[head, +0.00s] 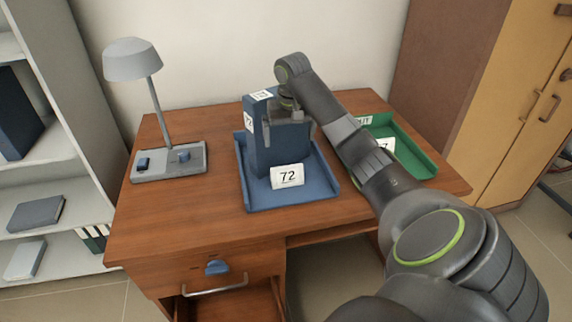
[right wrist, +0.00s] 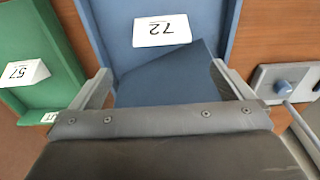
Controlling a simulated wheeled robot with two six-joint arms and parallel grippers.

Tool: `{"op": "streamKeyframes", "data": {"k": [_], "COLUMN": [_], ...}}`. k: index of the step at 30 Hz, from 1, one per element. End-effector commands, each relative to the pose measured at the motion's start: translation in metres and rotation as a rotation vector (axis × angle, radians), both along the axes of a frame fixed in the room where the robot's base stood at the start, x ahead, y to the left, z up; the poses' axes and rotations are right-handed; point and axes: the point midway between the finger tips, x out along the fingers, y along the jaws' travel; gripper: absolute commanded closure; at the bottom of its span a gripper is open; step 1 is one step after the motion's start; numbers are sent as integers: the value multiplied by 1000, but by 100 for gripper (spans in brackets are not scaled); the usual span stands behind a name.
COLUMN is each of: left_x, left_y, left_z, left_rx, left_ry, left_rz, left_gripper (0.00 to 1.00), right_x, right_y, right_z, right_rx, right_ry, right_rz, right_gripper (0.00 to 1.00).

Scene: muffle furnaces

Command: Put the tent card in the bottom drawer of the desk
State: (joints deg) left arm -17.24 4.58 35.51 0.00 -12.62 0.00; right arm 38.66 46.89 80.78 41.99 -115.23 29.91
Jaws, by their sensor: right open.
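A white tent card (head: 287,176) reading 72 stands at the front of a blue tray (head: 262,197) on the desk (head: 190,215); it also shows in the right wrist view (right wrist: 162,30). A second white card (head: 385,145) lies in the green tray (head: 415,163); it reads 57 in the right wrist view (right wrist: 24,72). My right gripper (head: 288,126) is open, pointing down at a tall blue box (head: 268,150) behind card 72. The box lies between its fingers (right wrist: 160,72); contact is unclear. My left gripper is out of view. The bottom drawer is mostly cut off.
A grey lamp (head: 133,62) stands on the left of the desk. The upper drawer front (head: 170,272) has a blue pull. A bar handle (head: 215,290) and an opening show below it. A shelf (head: 45,180) stands left, a yellow cabinet (head: 525,90) right.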

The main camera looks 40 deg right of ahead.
Motion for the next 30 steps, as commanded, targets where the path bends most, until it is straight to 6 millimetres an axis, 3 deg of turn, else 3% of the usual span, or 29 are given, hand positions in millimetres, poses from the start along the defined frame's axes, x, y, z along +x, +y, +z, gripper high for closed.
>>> {"op": "streamKeyframes", "data": {"k": [1,12,18,26,30], "left_x": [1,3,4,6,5], "left_y": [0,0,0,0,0], "left_z": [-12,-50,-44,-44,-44], "left_rx": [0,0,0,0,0], "left_ry": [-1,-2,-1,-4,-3], "left_rz": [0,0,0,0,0], "left_gripper": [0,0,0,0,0], "right_x": [1,6,9,11,13], "right_y": [0,-2,-4,-5,-5], "right_z": [-12,-54,-85,-105,-127], "right_rx": [0,1,2,1,1], "right_ry": [-1,0,1,0,3], "right_rz": [0,0,1,1,1], "right_gripper": [0,0,0,0,0]}}
